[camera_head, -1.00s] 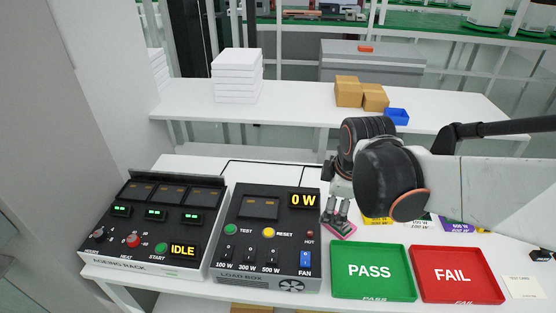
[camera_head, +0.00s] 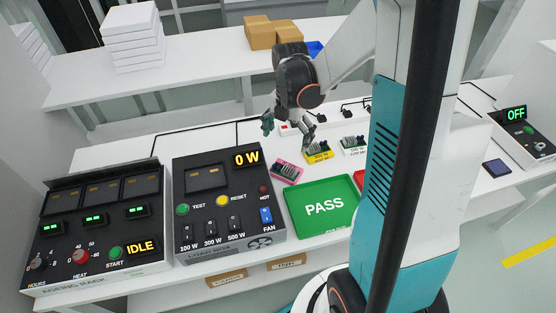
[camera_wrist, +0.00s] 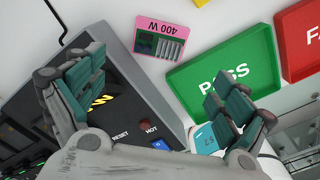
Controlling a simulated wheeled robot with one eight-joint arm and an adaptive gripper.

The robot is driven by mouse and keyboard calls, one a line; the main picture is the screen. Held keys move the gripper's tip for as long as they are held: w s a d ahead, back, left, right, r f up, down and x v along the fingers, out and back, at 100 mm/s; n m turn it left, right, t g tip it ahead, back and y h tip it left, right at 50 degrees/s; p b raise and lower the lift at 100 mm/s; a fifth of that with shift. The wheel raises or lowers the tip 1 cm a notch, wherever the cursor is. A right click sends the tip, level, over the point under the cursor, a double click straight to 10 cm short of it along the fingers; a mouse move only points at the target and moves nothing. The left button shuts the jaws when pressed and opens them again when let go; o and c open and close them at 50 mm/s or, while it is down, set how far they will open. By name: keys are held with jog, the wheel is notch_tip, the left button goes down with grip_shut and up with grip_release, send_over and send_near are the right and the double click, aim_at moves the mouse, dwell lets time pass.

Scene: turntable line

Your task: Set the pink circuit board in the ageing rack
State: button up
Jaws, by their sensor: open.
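The pink circuit board (camera_head: 287,170) lies on the white table between the load box (camera_head: 190,215) and the green PASS tray (camera_head: 322,232). In the wrist view its pink label (camera_wrist: 166,33) reads 400 W. My gripper (camera_head: 288,130) is open and empty, its fingers spread wide, above and behind the board and apart from it. The wrist view shows both fingers (camera_wrist: 155,85) with nothing between them. The ageing rack (camera_head: 95,271) stands at the far left, showing IDLE. Its three upper bays look dark, with small orange marks; their insides are hard to make out.
A yellow board (camera_head: 318,150) and a white-labelled board (camera_head: 354,146) lie to the right of the pink one. The red FAIL tray (camera_wrist: 304,38) is beside the PASS tray. My own column blocks the right-middle of the head view. Brown boxes (camera_head: 272,35) stand on the back shelf.

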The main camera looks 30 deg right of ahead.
aim_at(287, 165)
notch_tip(287, 165, down, 14)
jog(key=b, duration=0.5)
jog(key=shift+d+r, duration=0.1)
jog(key=shift+r, duration=0.05)
jog(key=shift+r, duration=0.1)
jog(key=shift+c, duration=0.5)
jog(key=c, duration=1.3)
notch_tip(287, 165, up, 20)
jog(key=p, duration=0.6)
jog(key=shift+p, duration=0.3)
